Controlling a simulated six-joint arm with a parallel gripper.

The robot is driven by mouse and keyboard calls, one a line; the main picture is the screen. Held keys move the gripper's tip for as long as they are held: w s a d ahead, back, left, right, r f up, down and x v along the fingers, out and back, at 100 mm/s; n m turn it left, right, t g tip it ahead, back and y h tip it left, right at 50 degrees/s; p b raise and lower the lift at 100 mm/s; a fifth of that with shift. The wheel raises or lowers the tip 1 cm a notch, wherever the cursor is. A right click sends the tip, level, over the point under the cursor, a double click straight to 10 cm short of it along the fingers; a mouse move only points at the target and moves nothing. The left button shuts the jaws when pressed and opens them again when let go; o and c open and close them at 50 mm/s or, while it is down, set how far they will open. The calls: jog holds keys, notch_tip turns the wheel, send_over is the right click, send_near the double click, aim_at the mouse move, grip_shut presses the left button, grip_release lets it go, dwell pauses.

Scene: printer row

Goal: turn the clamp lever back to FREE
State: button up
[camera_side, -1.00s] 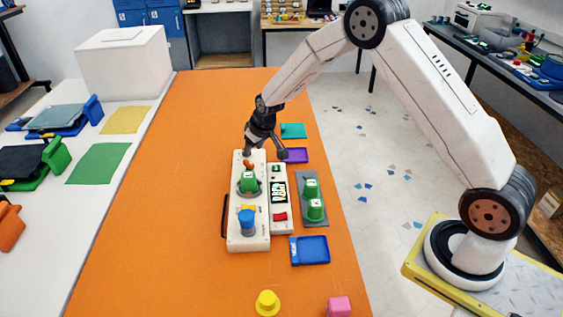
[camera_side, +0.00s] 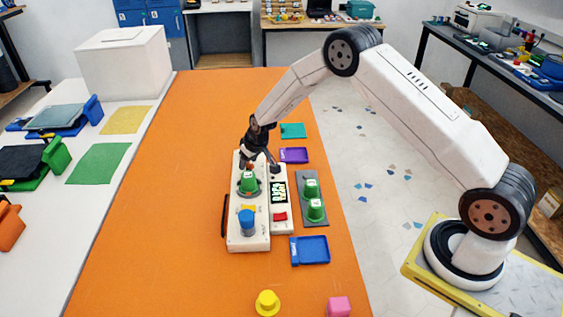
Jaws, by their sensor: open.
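A white clamp fixture (camera_side: 248,243) stands on the orange table, with a green part (camera_side: 248,183) in a round dark seat and a blue knob-like piece (camera_side: 246,222) nearer the front. My gripper (camera_side: 257,165) is at the far end of the fixture, fingers spread and pointing down, with nothing seen between them. It covers the far end, so the orange-red piece there, seen earlier, is mostly hidden. I cannot tell which part is the clamp lever, how it is turned, or whether my gripper touches it. A control panel (camera_side: 279,215) with a lit display and red button adjoins the fixture.
A grey tray (camera_side: 313,221) with green parts lies right of the panel. Blue (camera_side: 310,250), purple (camera_side: 294,155) and teal (camera_side: 293,131) trays lie along the right edge. A yellow piece (camera_side: 267,302) and a pink cube (camera_side: 339,306) are in front. The table's left side is clear.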

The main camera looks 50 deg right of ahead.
grip_shut()
jog(key=shift+n+y, duration=0.3)
jog(key=shift+n, duration=0.4)
jog(key=shift+n+y, duration=0.6)
jog(key=shift+n, duration=1)
jog(key=n, duration=0.2)
jog(key=n+g+y, duration=0.1)
jog(key=n, duration=0.1)
jog(key=shift+d+n+y, duration=0.15)
jog(key=shift+n+y, duration=0.15)
jog(key=shift+n, duration=0.1)
jog(key=n+g, duration=0.1)
jog(key=n, duration=0.1)
jog(key=n+y, duration=0.1)
jog(key=n, duration=0.1)
jog(key=shift+w+n+g, duration=0.15)
jog(key=shift+n+g, duration=0.15)
jog(key=shift+g, duration=0.1)
jog(key=shift+n+g, duration=0.8)
jog(key=shift+n, duration=1.2)
